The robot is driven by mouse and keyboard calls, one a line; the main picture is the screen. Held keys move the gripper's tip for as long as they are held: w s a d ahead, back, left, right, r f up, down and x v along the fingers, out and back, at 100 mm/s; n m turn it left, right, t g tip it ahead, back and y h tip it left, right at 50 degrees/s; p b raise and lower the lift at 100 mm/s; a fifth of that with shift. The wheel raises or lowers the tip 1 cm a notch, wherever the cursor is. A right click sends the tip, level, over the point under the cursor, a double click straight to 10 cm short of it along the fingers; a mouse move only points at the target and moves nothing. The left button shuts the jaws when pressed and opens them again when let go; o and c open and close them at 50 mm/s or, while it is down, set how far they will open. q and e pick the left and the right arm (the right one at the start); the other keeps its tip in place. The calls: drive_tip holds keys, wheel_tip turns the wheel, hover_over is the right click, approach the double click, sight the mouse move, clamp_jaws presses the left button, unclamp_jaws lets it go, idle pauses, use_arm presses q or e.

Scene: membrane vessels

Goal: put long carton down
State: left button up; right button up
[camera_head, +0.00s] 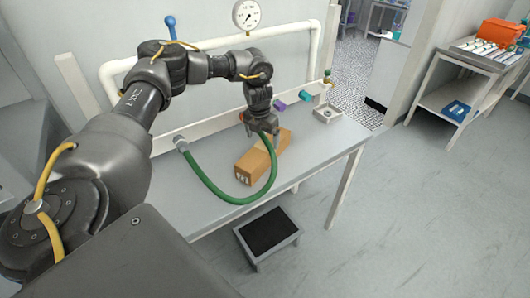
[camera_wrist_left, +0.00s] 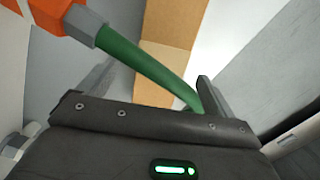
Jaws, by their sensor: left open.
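The long carton (camera_head: 255,163), a brown box with a lighter tape strip and white marks on its near end, lies on the grey table (camera_head: 205,192). My left gripper (camera_head: 272,140) is at the far end of the carton. In the left wrist view the carton (camera_wrist_left: 165,60) shows beyond the two spread fingers of my left gripper (camera_wrist_left: 155,90). The jaws are open; whether a finger touches the carton I cannot tell. A green hose (camera_head: 222,196) loops past the carton's near side and crosses in front of the fingers in the left wrist view. My right gripper is in neither view.
Small purple and teal items (camera_head: 304,95) and a grey fixture (camera_head: 327,113) stand at the table's right end. White pipework with a gauge (camera_head: 246,14) runs behind. A black-topped step (camera_head: 268,231) stands on the floor in front. A shelf unit (camera_head: 450,82) is at right.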

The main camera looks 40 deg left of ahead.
sight(265, 146)
use_arm(q)
drive_tip(key=shift+w+f, duration=0.1)
drive_tip(key=shift+f, duration=0.35)
drive_tip(key=shift+d+f+p, duration=0.15)
drive_tip(key=shift+f+p, duration=0.1)
drive_tip(key=shift+p, duration=0.1)
drive_tip(key=f, duration=0.1)
drive_tip(key=f+p, duration=0.1)
drive_tip(key=f, duration=0.1)
drive_tip(key=shift+w+f+p, duration=0.3)
drive_tip(key=shift+f, duration=0.1)
drive_tip(key=shift+w+f, duration=0.1)
drive_tip(key=shift+f, duration=0.35)
drive_tip(key=shift+r, duration=0.1)
drive_tip(key=c, duration=1.4)
